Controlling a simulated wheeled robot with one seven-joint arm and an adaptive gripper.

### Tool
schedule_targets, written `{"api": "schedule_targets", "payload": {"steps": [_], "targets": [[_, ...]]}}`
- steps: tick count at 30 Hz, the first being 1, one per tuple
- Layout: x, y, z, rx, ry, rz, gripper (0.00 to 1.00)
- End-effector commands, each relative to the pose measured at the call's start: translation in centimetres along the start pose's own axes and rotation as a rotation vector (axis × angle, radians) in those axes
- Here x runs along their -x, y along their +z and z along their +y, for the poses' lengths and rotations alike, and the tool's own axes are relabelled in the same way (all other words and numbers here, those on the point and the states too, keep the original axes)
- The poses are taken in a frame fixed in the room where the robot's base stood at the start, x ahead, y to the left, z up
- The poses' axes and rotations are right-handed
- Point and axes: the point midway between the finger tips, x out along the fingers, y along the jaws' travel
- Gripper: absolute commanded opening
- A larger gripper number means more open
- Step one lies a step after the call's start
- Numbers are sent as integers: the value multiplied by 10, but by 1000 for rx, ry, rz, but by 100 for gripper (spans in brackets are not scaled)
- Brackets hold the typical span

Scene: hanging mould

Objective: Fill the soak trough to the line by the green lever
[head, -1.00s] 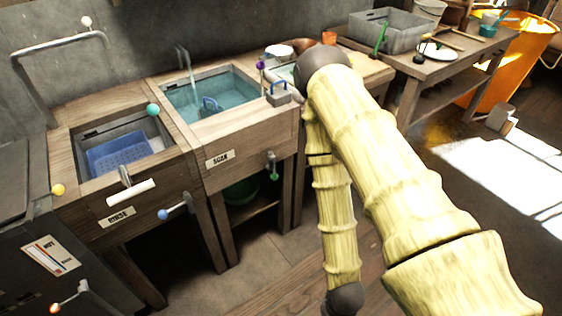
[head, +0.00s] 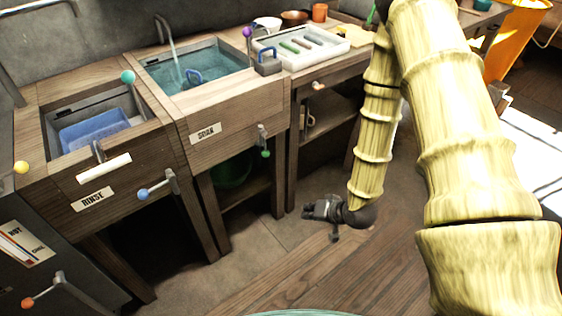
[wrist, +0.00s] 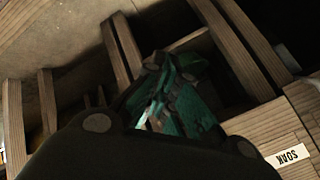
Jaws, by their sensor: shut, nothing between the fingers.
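The soak trough (head: 138,62) is a wooden-framed basin with blue-green water standing below its rim; I cannot make out the fill line. A thin stream falls from the curved tap (head: 164,24) into it. The green lever (head: 262,138), a metal handle with a green ball, hangs down on the trough's front, right of the SOAK label (head: 205,132). My black gripper (head: 312,210) is low in front of the bench, right of and below the lever, apart from it. Its fingers look closed and empty. The wrist view shows the SOAK label (wrist: 287,156) upside down.
The rinse trough (head: 62,165), with a blue basket (head: 95,137) and blue-balled lever (head: 143,194), stands left. A green tub (head: 232,170) is under the soak trough. A white tray (head: 322,48) sits right. Floor before the bench is clear.

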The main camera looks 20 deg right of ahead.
Motion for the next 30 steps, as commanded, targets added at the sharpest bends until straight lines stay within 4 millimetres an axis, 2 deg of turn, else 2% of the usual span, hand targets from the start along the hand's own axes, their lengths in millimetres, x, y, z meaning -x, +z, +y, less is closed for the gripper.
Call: {"api": "schedule_targets", "payload": {"steps": [1, 3, 6, 9, 12, 18, 30], "targets": [[-11, -26, 2, -38, -72, 59, 0], [-11, -61, -6, -90, -182, 120, 0], [-3, -103, -16, -153, -335, 179, 0], [10, -134, -24, -202, -469, 209, 0], [23, -154, -28, -237, -572, 218, 0], [40, -171, -34, -267, -672, 213, 0], [41, -172, -35, -270, -679, 211, 0]]}}
